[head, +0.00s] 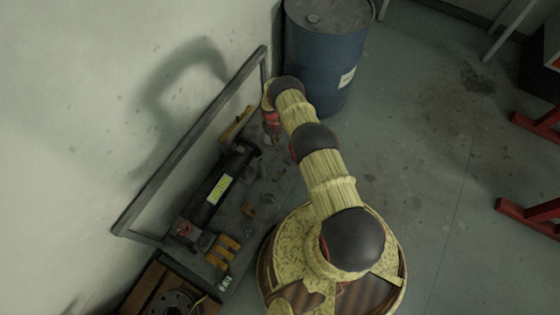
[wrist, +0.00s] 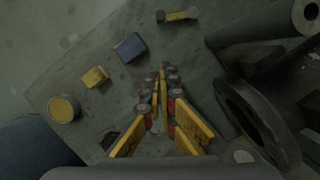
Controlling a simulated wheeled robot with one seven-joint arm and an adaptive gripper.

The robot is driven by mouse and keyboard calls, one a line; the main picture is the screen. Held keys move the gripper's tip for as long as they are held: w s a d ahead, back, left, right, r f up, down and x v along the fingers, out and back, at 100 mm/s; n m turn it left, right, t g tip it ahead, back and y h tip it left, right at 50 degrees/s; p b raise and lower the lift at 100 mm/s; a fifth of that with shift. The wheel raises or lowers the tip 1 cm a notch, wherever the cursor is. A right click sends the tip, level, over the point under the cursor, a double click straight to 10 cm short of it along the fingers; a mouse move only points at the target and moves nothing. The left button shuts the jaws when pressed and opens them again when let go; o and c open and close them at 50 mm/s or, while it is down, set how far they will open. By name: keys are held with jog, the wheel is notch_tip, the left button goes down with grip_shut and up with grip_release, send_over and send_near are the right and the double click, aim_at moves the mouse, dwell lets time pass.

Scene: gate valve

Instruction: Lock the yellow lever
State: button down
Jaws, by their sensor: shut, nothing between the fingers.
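A thin yellow lever (head: 236,124) shows in the head view, slanting up to the right between the wall and the dark cylinder. It looks to be beside the cylinder's far end; how it is joined there is unclear. I cannot make out the lever for sure in the wrist view. My gripper (wrist: 162,72) points down over the bench with its fingers together and nothing between them. In the head view my gripper (head: 271,132) is partly hidden by my arm, right of the lever and apart from it.
The dark cylinder (head: 207,203) with a yellow label lies on the grey bench (head: 262,190). A dark ring-shaped part (wrist: 252,120) is right of my fingers. Small loose parts, including a blue block (wrist: 130,47), lie left. A blue drum (head: 325,50) stands behind the bench; a metal frame (head: 190,145) runs along the wall.

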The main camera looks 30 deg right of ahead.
aim_at(280, 175)
jog(key=b+x, duration=0.4)
jog(key=x, duration=0.6)
jog(key=shift+f, duration=0.25)
jog(key=s, duration=0.3)
jog(key=shift+s+r, duration=0.2)
jog(key=shift+s, duration=0.3)
